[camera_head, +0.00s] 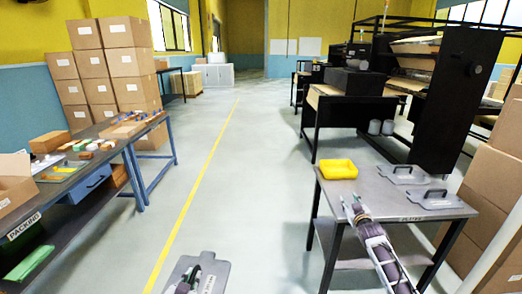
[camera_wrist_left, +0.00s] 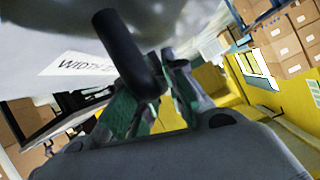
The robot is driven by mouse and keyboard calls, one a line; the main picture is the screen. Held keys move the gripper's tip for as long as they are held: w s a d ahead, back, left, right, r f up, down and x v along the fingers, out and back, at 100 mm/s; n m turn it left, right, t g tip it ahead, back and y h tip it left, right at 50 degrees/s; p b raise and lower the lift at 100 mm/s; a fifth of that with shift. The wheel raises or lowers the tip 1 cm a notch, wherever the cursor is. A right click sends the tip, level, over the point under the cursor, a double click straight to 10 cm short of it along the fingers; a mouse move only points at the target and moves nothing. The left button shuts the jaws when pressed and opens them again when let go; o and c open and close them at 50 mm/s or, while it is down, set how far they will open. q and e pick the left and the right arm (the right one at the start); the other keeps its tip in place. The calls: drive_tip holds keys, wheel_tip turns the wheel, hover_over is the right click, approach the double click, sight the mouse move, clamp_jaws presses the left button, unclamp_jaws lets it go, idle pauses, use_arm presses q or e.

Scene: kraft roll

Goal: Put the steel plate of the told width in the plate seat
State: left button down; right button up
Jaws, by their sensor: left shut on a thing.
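My left gripper (camera_head: 191,276) is low at the bottom of the head view, shut on the dark handle of a grey steel plate (camera_head: 208,266). In the left wrist view the handle (camera_wrist_left: 128,52) runs between the fingers, and the plate bears a white label reading "WIDTH"; the figure is hidden. I cannot make out the plate seat.
A packing table (camera_head: 95,165) with boxes is on the left. The floor between the tables is clear.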

drive_tip(key=s+a+f+g, duration=0.1)
drive_tip(key=s+f+g, duration=0.2)
drive_tip(key=s+f, duration=0.85)
drive_tip(key=s+a+f+g, duration=0.15)
drive_tip(key=s+f, duration=0.55)
drive_tip(key=f, duration=0.9)
drive_tip(key=s+f+g, duration=0.3)
drive_tip(key=s+f, duration=0.6)
drive_tip(key=f, duration=0.5)
drive_tip(key=s+a+f+g, duration=0.1)
drive_tip(key=s+f, duration=0.5)
drive_tip(key=s, duration=0.8)
drive_tip(key=s+a+f+g, duration=0.1)
drive_tip(key=s+f+g, duration=0.3)
drive_tip(key=s, duration=1.1)
drive_tip(key=s+a+f+g, duration=0.2)
drive_tip(key=s+f, duration=0.7)
drive_tip(key=s, duration=0.6)
drive_tip(key=shift+s+f, duration=0.2)
drive_tip(key=shift+f, duration=0.05)
